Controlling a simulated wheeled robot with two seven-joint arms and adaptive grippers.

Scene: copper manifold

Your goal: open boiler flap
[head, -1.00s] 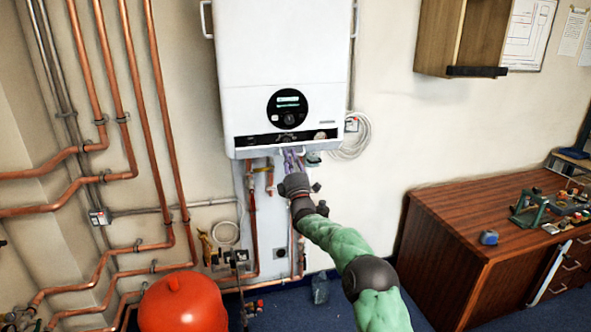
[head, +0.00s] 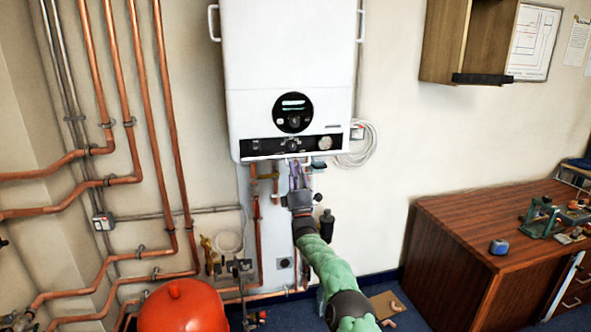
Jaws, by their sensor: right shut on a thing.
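The white boiler (head: 285,60) hangs on the wall at upper middle, with a round dark display on its front. Along its bottom a black control strip (head: 265,146) with a knob and a gauge is exposed. The flap (head: 262,158) shows as a thin white lip below this strip, seen nearly edge-on. My right gripper (head: 297,167) is just under the boiler, its purple fingers shut on the flap at its lower middle. The fingers hide the exact grip point.
Copper pipes (head: 165,110) and valves run left of and beneath the boiler. A red vessel (head: 182,308) stands at the bottom left. A coiled white hose (head: 357,148) hangs right of the boiler. A wooden desk (head: 450,225) with tools stands at right, below a wall cabinet (head: 465,40).

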